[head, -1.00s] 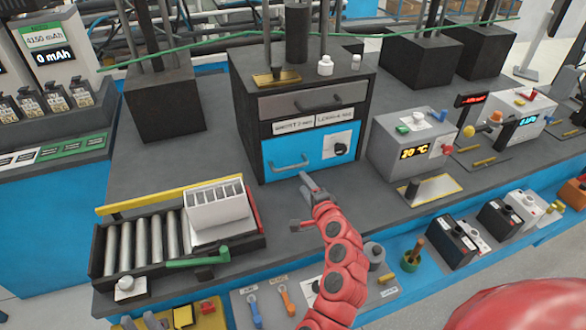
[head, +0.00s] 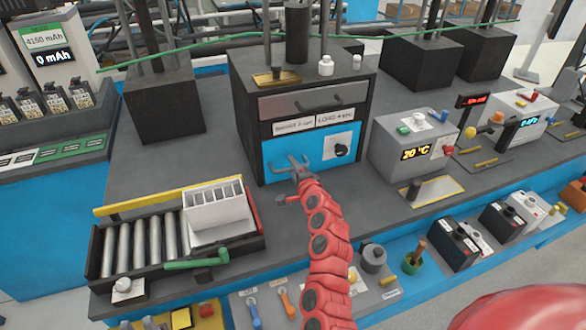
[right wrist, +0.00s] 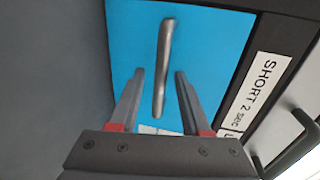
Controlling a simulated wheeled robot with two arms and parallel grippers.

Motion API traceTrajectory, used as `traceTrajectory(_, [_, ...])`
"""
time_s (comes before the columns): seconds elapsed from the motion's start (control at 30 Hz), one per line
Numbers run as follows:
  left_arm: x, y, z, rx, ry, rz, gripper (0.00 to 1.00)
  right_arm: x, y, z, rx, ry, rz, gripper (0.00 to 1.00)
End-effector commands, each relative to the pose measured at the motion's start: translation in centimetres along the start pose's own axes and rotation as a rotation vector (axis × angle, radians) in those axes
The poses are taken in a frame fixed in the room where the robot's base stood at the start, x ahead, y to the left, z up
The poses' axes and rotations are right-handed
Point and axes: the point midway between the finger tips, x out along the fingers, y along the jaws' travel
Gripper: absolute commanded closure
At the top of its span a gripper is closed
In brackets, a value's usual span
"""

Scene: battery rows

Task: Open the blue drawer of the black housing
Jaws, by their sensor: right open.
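The black housing (head: 245,108) stands at the back middle of the bench. Its blue drawer (head: 335,160) is the lower one and looks shut, with a bar handle (head: 272,166) on the left of its front. My right gripper (head: 287,180) is open in front of the drawer at that handle. In the right wrist view the blue drawer (right wrist: 213,45) fills the middle, and the handle (right wrist: 165,45) runs between the two open fingers (right wrist: 160,74) without either visibly closed on it. My left gripper is not in view.
A grey drawer (head: 310,101) sits above the blue one. A roller tray (head: 205,258) with a white rack (head: 215,208) stands to the left. A temperature box (head: 405,140) stands to the right. The bench before the drawer is mostly clear apart from my arm.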

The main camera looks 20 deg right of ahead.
Motion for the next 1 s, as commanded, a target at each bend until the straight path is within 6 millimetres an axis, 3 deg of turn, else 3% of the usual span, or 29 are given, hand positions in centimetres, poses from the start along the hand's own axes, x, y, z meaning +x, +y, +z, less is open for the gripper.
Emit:
traceTrajectory(0.13, [0.01, 0.0, 0.0, 0.0, 0.0, 0.0, 0.73, -0.02, 0.03, 0.01, 0.0, 0.0, 0.0, 0.56])
traceTrajectory(0.3, [0.01, 0.0, 0.0, 0.0, 0.0, 0.0, 0.73, -0.02, 0.03, 0.02, 0.0, 0.0, 0.0, 0.87])
traceTrajectory(0.4, [0.0, 0.0, 0.0, 0.0, 0.0, 0.0, 0.73, -0.02, 0.04, 0.03, 0.0, 0.0, 0.0, 1.0])
traceTrajectory(1.0, [0.0, 0.0, 0.0, 0.0, 0.0, 0.0, 0.73, -0.03, 0.09, 0.06, 0.0, -0.001, 0.001, 1.0])
